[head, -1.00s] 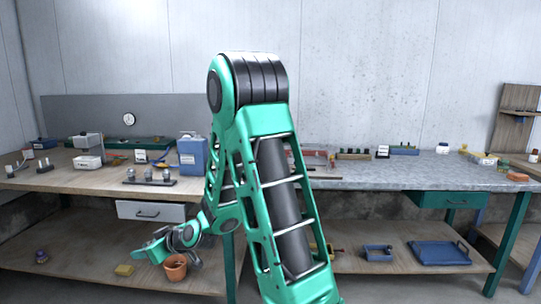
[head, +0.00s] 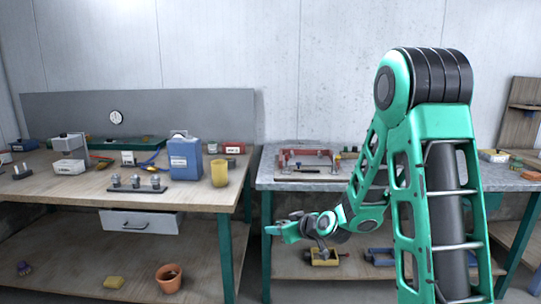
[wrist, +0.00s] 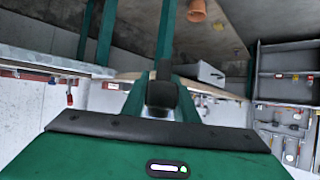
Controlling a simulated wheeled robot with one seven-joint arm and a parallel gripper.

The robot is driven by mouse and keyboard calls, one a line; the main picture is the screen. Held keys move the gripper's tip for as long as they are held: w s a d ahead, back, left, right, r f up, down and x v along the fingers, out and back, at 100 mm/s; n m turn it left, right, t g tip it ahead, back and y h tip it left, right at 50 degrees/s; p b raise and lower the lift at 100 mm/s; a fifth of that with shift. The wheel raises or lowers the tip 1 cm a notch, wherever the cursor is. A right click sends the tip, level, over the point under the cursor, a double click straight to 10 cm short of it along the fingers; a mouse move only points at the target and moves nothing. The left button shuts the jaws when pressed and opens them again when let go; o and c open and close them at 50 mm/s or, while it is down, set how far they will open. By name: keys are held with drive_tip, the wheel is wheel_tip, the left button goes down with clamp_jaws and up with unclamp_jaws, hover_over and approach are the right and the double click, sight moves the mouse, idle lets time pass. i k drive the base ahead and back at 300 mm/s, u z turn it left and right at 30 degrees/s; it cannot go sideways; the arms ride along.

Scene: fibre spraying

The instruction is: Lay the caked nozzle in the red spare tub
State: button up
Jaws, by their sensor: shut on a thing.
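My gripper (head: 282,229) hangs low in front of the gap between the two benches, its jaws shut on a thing. In the wrist view a dark block (wrist: 162,92) shows at my gripper's end; I cannot tell finger from held thing there, so the caked nozzle cannot be made out. Several grey nozzle-like pieces stand on a black rack (head: 137,187) on the wooden bench. A red box with a white label (head: 232,148) is at that bench's back; I cannot tell whether it is the spare tub. A red-framed thing (head: 292,158) stands on the metal bench.
The wooden bench (head: 75,192) also carries a blue canister (head: 185,158) and a yellow cup (head: 219,173). The metal-topped bench (head: 300,183) is to the right. Floor shows between the benches.

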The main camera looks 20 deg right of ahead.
sight(236, 151)
drive_tip(key=z, duration=0.2)
drive_tip(key=i, duration=0.9)
